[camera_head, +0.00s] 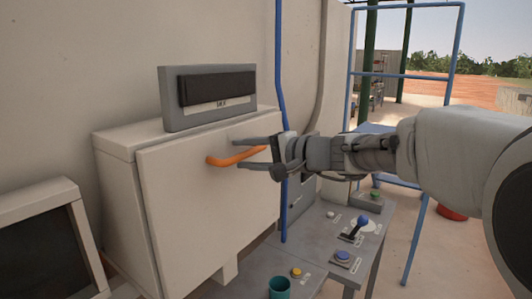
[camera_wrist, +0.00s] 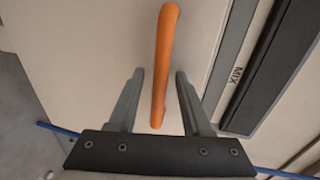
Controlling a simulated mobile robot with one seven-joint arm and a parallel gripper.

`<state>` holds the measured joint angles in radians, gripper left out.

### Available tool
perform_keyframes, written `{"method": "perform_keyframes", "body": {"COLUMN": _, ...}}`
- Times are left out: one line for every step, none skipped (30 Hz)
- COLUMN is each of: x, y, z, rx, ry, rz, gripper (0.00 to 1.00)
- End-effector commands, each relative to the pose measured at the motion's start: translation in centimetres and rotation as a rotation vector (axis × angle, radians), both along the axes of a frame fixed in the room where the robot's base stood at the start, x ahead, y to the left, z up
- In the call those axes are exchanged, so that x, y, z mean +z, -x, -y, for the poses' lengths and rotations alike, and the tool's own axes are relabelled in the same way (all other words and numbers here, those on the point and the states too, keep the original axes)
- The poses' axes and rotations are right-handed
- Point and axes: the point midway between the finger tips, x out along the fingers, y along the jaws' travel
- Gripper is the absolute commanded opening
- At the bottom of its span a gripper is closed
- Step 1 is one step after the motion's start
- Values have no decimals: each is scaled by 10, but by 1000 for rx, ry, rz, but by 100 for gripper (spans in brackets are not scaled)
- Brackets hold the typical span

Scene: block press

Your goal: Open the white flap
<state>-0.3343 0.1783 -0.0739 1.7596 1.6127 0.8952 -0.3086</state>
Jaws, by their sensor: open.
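The white flap (camera_head: 190,220) is the large front panel of a white cabinet in the head view. It looks closed, or nearly so. An orange bar handle (camera_head: 225,160) sticks out near its upper right part. My gripper (camera_head: 238,153) is at the handle, with its fingers pointing left toward the panel. In the wrist view the orange handle (camera_wrist: 161,60) runs between the two open fingers (camera_wrist: 158,100), with a gap on both sides. No firm hold shows.
A grey box with a dark display (camera_head: 218,88) stands on the cabinet top. A blue vertical pipe (camera_head: 281,80) runs close beside my gripper. A monitor (camera_head: 45,245) stands at left.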

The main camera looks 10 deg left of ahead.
Motion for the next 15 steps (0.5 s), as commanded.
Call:
{"method": "perform_keyframes", "body": {"x": 0, "y": 0, "z": 0, "rx": 0, "ry": 0, "rz": 0, "gripper": 49}}
{"method": "perform_keyframes", "body": {"x": 0, "y": 0, "z": 0, "rx": 0, "ry": 0, "rz": 0, "gripper": 49}}
{"method": "perform_keyframes", "body": {"x": 0, "y": 0, "z": 0, "rx": 0, "ry": 0, "rz": 0, "gripper": 49}}
{"method": "perform_keyframes", "body": {"x": 0, "y": 0, "z": 0, "rx": 0, "ry": 0, "rz": 0, "gripper": 49}}
{"method": "perform_keyframes", "body": {"x": 0, "y": 0, "z": 0, "rx": 0, "ry": 0, "rz": 0, "gripper": 45}}
{"method": "perform_keyframes", "body": {"x": 0, "y": 0, "z": 0, "rx": 0, "ry": 0, "rz": 0, "gripper": 38}}
{"method": "perform_keyframes", "body": {"x": 0, "y": 0, "z": 0, "rx": 0, "ry": 0, "rz": 0, "gripper": 33}}
{"method": "perform_keyframes", "body": {"x": 0, "y": 0, "z": 0, "rx": 0, "ry": 0, "rz": 0, "gripper": 27}}
{"method": "perform_keyframes", "body": {"x": 0, "y": 0, "z": 0, "rx": 0, "ry": 0, "rz": 0, "gripper": 20}}
{"method": "perform_keyframes", "body": {"x": 0, "y": 0, "z": 0, "rx": 0, "ry": 0, "rz": 0, "gripper": 15}}
{"method": "perform_keyframes", "body": {"x": 0, "y": 0, "z": 0, "rx": 0, "ry": 0, "rz": 0, "gripper": 9}}
{"method": "perform_keyframes", "body": {"x": 0, "y": 0, "z": 0, "rx": 0, "ry": 0, "rz": 0, "gripper": 2}}
{"method": "perform_keyframes", "body": {"x": 0, "y": 0, "z": 0, "rx": 0, "ry": 0, "rz": 0, "gripper": 0}}
{"method": "perform_keyframes", "body": {"x": 0, "y": 0, "z": 0, "rx": 0, "ry": 0, "rz": 0, "gripper": 0}}
{"method": "perform_keyframes", "body": {"x": 0, "y": 0, "z": 0, "rx": 0, "ry": 0, "rz": 0, "gripper": 0}}
